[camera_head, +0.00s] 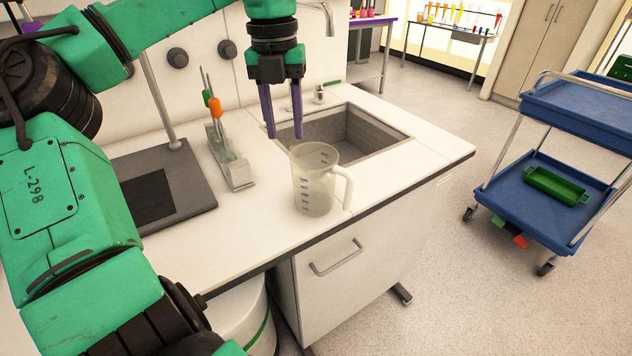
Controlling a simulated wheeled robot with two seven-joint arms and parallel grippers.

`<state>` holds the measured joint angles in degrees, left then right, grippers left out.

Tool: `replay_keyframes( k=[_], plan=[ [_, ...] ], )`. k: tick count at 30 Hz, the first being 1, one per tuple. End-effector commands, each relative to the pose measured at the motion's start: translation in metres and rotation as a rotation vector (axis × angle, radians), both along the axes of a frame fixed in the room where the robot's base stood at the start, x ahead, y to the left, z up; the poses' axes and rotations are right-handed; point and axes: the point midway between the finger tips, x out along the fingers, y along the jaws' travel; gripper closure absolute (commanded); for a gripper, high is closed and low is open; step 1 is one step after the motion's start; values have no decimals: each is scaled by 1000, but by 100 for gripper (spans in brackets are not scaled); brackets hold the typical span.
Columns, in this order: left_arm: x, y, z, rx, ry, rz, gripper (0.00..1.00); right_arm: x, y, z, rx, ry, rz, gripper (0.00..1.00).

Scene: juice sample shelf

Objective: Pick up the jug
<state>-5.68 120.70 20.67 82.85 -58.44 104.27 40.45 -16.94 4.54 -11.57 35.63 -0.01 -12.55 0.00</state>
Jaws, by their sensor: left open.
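The jug (314,184) is a clear measuring jug with dark marks on its side. It stands upright on the white counter, in front of the sink, with its handle toward the right. My left gripper (284,137) points down above and behind the jug, near the sink's left edge. Its two purple fingers are apart with nothing between them. The fingertips are close to the jug's rim in the picture, but I cannot tell the exact gap. My right gripper is not in view.
A sink (352,134) lies behind the jug. A rack (232,166) with orange- and green-topped tools stands left of it, beside a grey stand base (163,190). A blue cart (550,212) stands on the floor at right. The counter right of the jug is clear.

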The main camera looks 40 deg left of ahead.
Motion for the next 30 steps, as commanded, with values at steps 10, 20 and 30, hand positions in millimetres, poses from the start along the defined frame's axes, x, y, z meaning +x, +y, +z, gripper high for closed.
replay_keyframes(
  k=[10,20,30],
  plan=[
    [2,-5,-64,-3,3,-2,56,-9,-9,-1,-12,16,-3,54],
    [5,-9,-102,-1,-2,1,56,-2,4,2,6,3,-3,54],
    [5,-9,-102,-1,-1,1,100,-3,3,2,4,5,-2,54]
  ],
)
